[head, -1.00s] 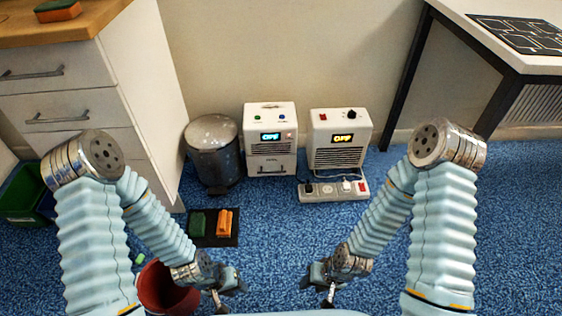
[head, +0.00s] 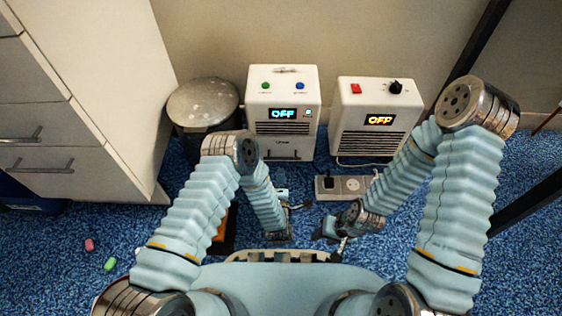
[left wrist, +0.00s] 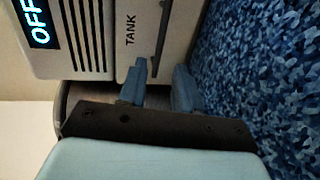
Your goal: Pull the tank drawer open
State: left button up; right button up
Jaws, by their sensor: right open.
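The tank drawer (head: 286,152) is the lower front of the white machine (head: 283,88) with the blue OFF display, and it looks shut. In the left wrist view the drawer front (left wrist: 133,52) carries the word TANK and a dark bar handle (left wrist: 163,35). My left gripper (left wrist: 158,90) is open, its two blue fingers apart just short of the handle's near end; I cannot tell whether they touch it. In the head view my left gripper (head: 293,205) is low in front of the machine. My right gripper (head: 336,236) is open and empty, to its right.
A second white heater-like machine (head: 376,125) with a yellow OFF display stands right. A power strip (head: 345,187) lies before it. A metal bin (head: 203,103) stands left, beside white drawers (head: 70,125). Small pink (head: 89,244) and green (head: 110,264) pieces lie on the blue carpet.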

aim_at(281, 158)
pick_arm(q)
jog(key=w, duration=0.3)
jog(key=w+f+b, duration=0.1)
jog(key=w, duration=0.3)
jog(key=w+f+b, duration=0.1)
jog(key=w, duration=0.2)
jog(key=shift+w, duration=0.3)
jog(key=shift+c, duration=0.4)
grip_shut()
